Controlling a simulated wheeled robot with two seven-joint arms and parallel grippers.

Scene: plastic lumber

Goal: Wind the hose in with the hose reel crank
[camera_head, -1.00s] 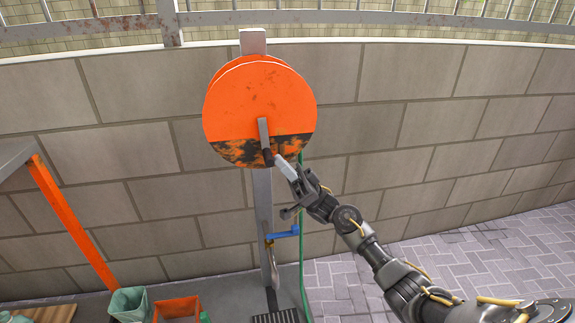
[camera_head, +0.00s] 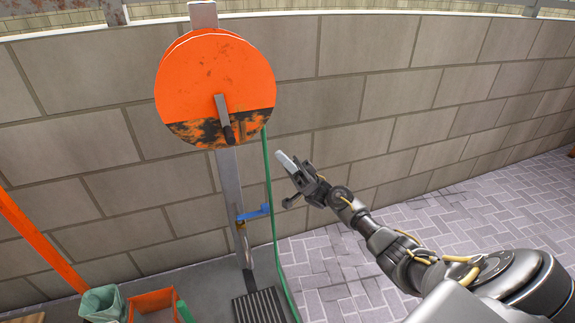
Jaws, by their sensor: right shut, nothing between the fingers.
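The orange hose reel (camera_head: 215,72) is mounted on a grey post (camera_head: 230,180) in front of the block wall. Its grey crank arm (camera_head: 221,108) points downward, with a dark handle (camera_head: 229,133) at its lower end. The green hose (camera_head: 269,200) hangs from the reel's right side down to the ground. My right gripper (camera_head: 282,158) is shut and empty, to the right of the handle and a little lower, apart from it and past the hose in the picture. My left gripper is not in view.
A blue-handled tap (camera_head: 254,213) sits on the post below the reel. A dark grate (camera_head: 262,306), an orange crate (camera_head: 152,302) and a grey-green bin (camera_head: 103,303) are at the bottom. An orange bar (camera_head: 38,240) slants at the left. Paving at the right is clear.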

